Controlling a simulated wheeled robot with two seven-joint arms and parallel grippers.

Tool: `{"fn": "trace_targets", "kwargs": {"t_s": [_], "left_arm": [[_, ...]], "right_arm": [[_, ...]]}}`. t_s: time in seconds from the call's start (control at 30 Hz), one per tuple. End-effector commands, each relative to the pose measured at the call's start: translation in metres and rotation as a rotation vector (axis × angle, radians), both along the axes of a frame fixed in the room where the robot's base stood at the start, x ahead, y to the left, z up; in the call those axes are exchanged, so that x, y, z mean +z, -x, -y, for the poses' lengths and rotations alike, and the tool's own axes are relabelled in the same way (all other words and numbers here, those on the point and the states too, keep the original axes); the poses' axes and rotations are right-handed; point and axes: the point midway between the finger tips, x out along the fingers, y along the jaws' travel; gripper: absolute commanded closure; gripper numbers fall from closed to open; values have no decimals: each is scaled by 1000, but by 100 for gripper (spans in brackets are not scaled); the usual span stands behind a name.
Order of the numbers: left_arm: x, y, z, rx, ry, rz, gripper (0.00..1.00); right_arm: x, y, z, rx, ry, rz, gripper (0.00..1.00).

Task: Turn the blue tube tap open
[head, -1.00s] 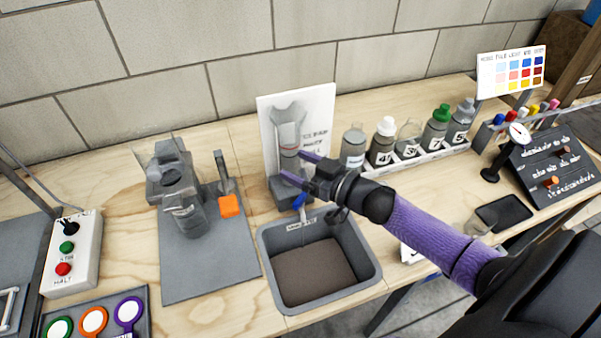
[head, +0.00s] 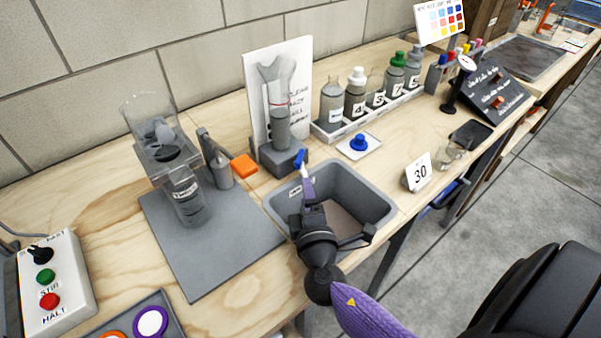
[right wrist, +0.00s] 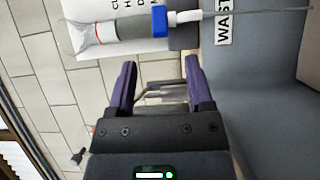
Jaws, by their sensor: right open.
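The blue tap (head: 299,158) sits low at the front of the clear tube (head: 281,115), which stands on a grey base before a white card. In the right wrist view the blue tap (right wrist: 160,22) lies straight ahead of the fingertips, with a white nozzle beside it. My right gripper (head: 306,187) is over the grey waste basin, just in front of the tap. In the right wrist view its two purple fingers (right wrist: 160,68) are apart with nothing between them, a gap short of the tap. My left gripper is not in view.
The waste basin (head: 279,207) stands below the tap. An orange-handled valve (head: 244,167) is to the left. A blue stopper (head: 358,142) on a white tile, a row of bottles (head: 355,95) and a "30" card (head: 418,172) are to the right.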

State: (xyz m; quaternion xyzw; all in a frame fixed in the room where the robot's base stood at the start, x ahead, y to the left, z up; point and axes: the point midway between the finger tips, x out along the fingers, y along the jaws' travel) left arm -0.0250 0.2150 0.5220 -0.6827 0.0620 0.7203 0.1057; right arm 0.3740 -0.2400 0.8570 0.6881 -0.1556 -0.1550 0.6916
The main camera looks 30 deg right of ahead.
Motion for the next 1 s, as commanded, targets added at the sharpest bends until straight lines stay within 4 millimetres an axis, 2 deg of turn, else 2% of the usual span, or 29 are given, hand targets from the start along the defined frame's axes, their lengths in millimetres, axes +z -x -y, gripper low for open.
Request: {"fn": "trace_targets", "kwargs": {"t_s": [0.2,0.4,0.57,0.8,1.0], "left_arm": [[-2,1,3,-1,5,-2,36],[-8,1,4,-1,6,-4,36],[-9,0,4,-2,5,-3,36],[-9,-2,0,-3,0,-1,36],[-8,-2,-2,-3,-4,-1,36]], "right_arm": [[2,-45,21,-2,2,4,34],[0,-76,36,1,0,1,34],[1,-85,40,1,-3,1,34],[1,-86,41,2,-3,1,34],[1,-86,41,2,-3,0,76]]}}
